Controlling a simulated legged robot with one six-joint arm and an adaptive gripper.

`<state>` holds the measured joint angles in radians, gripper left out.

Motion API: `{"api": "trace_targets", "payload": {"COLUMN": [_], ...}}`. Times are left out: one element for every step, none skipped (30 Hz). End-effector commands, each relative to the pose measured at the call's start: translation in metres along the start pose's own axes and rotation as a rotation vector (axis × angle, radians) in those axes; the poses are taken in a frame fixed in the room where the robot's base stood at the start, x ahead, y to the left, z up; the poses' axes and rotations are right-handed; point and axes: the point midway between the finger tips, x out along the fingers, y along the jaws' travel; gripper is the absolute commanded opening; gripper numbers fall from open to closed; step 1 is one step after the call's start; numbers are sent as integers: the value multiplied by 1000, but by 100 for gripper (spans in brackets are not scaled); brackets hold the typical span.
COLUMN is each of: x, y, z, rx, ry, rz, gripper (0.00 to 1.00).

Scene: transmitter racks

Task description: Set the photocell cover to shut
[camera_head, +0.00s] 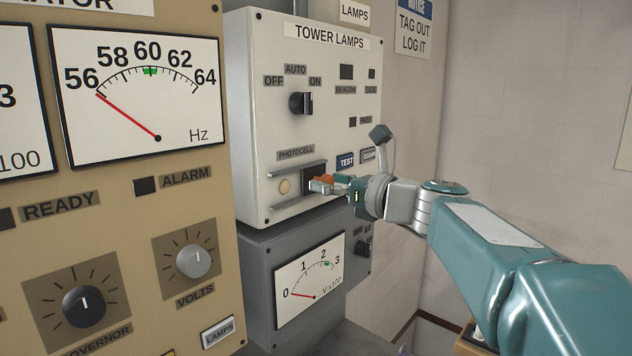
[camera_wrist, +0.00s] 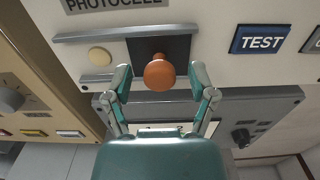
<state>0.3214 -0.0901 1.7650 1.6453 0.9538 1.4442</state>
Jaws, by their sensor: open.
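The photocell cover is a dark sliding plate (camera_wrist: 180,47) with a round orange knob (camera_wrist: 158,70), set between two grey rails under the PHOTOCELL label. It sits at the right part of the rails, and the cream round photocell (camera_wrist: 99,56) is uncovered to its left. In the head view the cover (camera_head: 314,172) is partly hidden by my gripper (camera_head: 324,184). In the wrist view my gripper (camera_wrist: 161,77) is open, with one finger on each side of the knob and a visible gap to it on both sides.
The TEST button (camera_wrist: 262,39) is right of the cover. The TOWER LAMPS panel (camera_head: 262,130) also has a rotary switch (camera_head: 301,103) above. A grey voltmeter box (camera_head: 255,275) is below, and the tan generator panel (camera_head: 120,210) stands close on the left.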

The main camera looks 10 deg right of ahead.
Motion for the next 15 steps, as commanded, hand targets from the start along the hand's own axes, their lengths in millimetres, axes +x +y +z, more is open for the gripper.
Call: {"api": "trace_targets", "payload": {"x": [4,5,7,8,8,8,8,8,8,8,8,8,8,8,8], "y": [0,0,0,0,0,0,0,0,0,0,0,0,0,0,0], "z": [0,0,0,0,0,0,0,0,0,0,0,0,0,0,0], "rx": [0,-1,-1,-1,-1,-1,-1,-1,-1,-1,-1,-1,-1,-1,-1], "ry": [0,0,0,0,0,0,0,0,0,0,0,0,0,0,0], "rz": [1,1,0,0,0,-1,-1,-1,-1,-1,-1,-1,-1,-1,-1], "gripper": [73,73,73,73,73,73,73,73,73,73,73,55,42,28,10]}}
